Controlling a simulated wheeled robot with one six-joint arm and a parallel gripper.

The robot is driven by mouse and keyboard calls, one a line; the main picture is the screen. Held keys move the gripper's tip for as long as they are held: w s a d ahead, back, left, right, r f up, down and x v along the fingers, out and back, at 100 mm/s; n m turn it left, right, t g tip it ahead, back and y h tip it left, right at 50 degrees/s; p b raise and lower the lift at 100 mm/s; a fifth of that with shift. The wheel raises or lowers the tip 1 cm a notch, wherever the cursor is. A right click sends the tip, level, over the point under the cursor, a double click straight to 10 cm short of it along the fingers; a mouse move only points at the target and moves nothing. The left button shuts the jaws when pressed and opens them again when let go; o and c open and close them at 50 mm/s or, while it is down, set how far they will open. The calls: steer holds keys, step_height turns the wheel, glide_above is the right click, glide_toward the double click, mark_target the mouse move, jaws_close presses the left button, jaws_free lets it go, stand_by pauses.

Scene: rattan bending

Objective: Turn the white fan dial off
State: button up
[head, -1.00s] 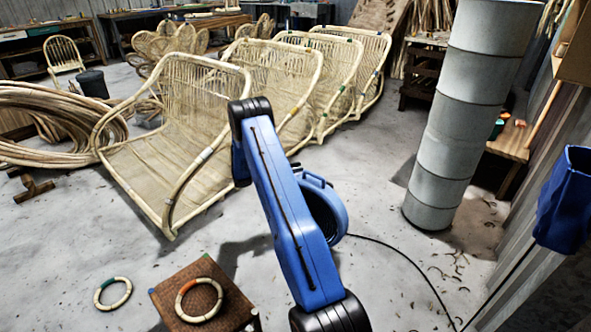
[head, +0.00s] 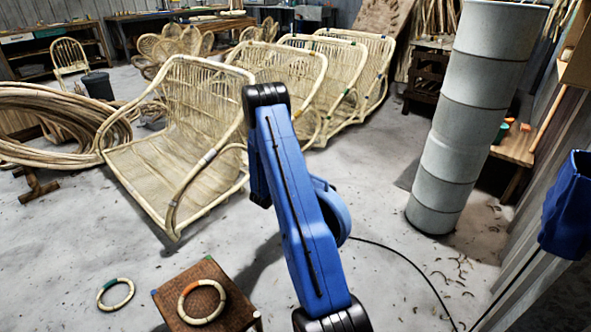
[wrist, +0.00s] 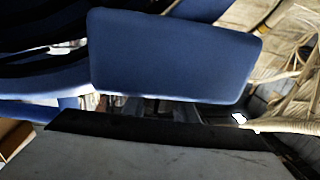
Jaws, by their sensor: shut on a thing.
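The blue drum fan (head: 336,210) stands on the concrete floor, mostly hidden behind my blue arm in the head view. In the wrist view a blue rounded panel (wrist: 175,55), which looks like part of the fan, fills the upper middle, close to the camera. My gripper (wrist: 160,108) shows only in part, its grey fingers running to the lower edge of this panel. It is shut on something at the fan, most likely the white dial. The dial and the fingertips are hidden, so the dial's setting cannot be seen. My arm hides the gripper in the head view.
A row of rattan chair frames (head: 175,130) stands behind and left of the fan. A tall grey duct column (head: 455,130) is at right. A black cable (head: 405,262) crosses the floor. A woven stool (head: 205,275) bears a ring at lower left.

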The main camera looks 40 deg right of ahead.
steer(key=shift+w+n+t, duration=0.1)
steer(key=shift+n+t, duration=0.3)
steer(key=shift+t, duration=0.2)
steer(key=o, duration=1)
steer(key=shift+o, duration=0.2)
